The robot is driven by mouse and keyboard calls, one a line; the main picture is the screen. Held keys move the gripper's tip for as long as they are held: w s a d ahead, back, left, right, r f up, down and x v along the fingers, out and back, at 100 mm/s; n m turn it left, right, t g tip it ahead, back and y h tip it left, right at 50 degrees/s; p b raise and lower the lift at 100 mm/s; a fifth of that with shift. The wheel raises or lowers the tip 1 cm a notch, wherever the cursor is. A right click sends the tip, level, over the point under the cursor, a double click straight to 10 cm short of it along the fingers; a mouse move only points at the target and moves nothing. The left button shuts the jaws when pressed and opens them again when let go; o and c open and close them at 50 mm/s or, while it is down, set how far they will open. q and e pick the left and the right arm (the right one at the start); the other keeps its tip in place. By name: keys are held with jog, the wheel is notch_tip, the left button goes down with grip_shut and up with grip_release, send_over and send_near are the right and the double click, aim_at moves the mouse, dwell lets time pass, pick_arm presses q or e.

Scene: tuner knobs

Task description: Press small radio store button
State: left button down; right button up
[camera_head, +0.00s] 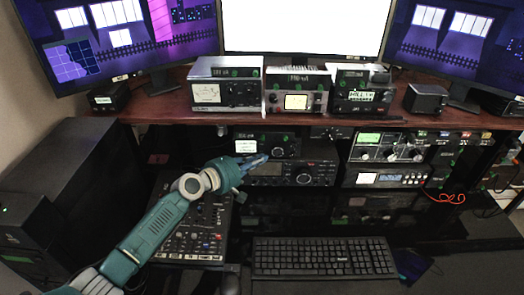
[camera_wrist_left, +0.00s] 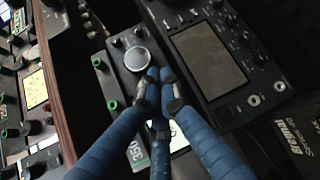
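The small radio (camera_head: 277,146) is a dark box on top of a larger black radio (camera_head: 306,173), with a lit white display at its left and green-marked knobs. In the left wrist view the small radio (camera_wrist_left: 115,78) appears turned, with a round silver knob (camera_wrist_left: 137,58) and a "350" label. My left gripper (camera_head: 265,158) is in front of the lower part of the small radio. In the wrist view its blue fingers (camera_wrist_left: 158,82) are drawn together with nothing between them, tips just by the silver knob. They cover part of the display. I cannot tell whether they touch; the store button is not identifiable. My right gripper is not in view.
A mixer panel (camera_head: 190,225) lies under my left forearm, and a keyboard (camera_head: 322,257) is in front of the radios. A wooden shelf (camera_head: 150,106) with more radios and monitors is above. Other radios (camera_head: 388,147) stand to the right.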

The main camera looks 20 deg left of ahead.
pick_arm(q)
jog(key=s+p, duration=0.1)
jog(key=s, duration=0.1)
jog(key=s+d+p, duration=0.1)
jog(key=s+p, duration=0.1)
jog(key=shift+s+d, duration=0.2)
jog(key=shift+s, duration=0.2)
jog(key=shift+f, duration=0.1)
dwell(0.7)
